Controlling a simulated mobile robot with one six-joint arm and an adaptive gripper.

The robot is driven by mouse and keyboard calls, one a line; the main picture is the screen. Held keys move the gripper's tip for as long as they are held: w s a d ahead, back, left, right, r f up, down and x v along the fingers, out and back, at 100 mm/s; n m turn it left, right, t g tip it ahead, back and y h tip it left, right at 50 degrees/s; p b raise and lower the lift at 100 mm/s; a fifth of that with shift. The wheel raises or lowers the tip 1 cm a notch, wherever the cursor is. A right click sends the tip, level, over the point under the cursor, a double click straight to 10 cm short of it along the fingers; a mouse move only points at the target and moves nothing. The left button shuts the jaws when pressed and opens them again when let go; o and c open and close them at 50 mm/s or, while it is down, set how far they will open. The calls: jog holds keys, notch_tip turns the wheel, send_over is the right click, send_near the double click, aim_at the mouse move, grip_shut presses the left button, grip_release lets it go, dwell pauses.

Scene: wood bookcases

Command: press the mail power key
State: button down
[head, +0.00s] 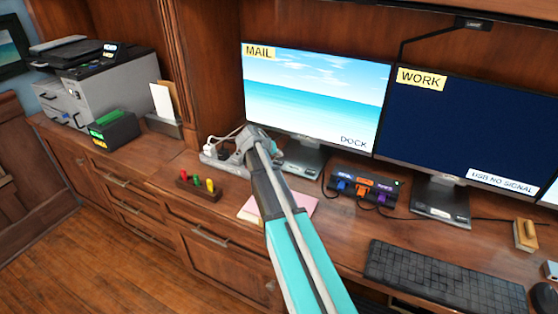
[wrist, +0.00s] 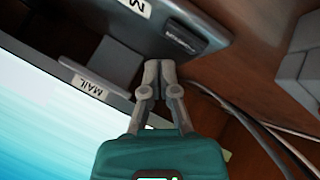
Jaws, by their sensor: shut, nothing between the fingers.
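The mail monitor (head: 315,95) has a yellow MAIL label and shows a beach picture with the word DOCK. In the wrist view its screen (wrist: 50,130) fills the lower left, with a small MAIL tag (wrist: 90,86) on its edge. My gripper (wrist: 160,66) is shut and empty, its fingertips together just beyond that edge. A black block with small pale lettering (wrist: 184,38) lies just past the fingertips; I cannot tell whether they touch. I cannot make out which part is the power key. In the head view my arm covers the area by the monitor's lower left corner.
The work monitor (head: 460,130) stands to the right, dark with a no-signal message. A black hub with coloured plugs (head: 362,188), a keyboard (head: 445,277) and a rack of coloured pegs (head: 199,187) are on the desk. Cables (wrist: 270,135) run right of my gripper.

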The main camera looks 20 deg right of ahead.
aim_at(278, 162)
jog(key=shift+r+p, duration=2.25)
jog(key=shift+r, duration=0.3)
jog(key=s+a+f+y, duration=0.1)
jog(key=s+a, duration=0.3)
jog(key=s+a+f+n+g+y, duration=0.1)
jog(key=s+a+f+y, duration=0.1)
jog(key=s+a, duration=0.2)
jog(key=s+a+f+n+y, duration=0.1)
jog(key=s+a, duration=0.3)
jog(key=s, duration=0.1)
jog(key=shift+s+a+f+g+y, duration=0.1)
jog(key=shift+s+f+g+y, duration=0.1)
jog(key=shift+s+g+y, duration=0.15)
jog(key=s+a+n+y, duration=0.1)
jog(key=s+a, duration=0.2)
jog(key=s, duration=0.1)
jog(key=s+a+f+n+g+y, duration=0.1)
jog(key=s+a, duration=0.2)
jog(key=s+a+n+y, duration=0.1)
jog(key=s+a+y, duration=0.1)
jog(key=s+a, duration=0.2)
jog(key=shift+s+f+g, duration=0.15)
jog(key=shift+s+g, duration=0.1)
jog(key=shift+s, duration=0.1)
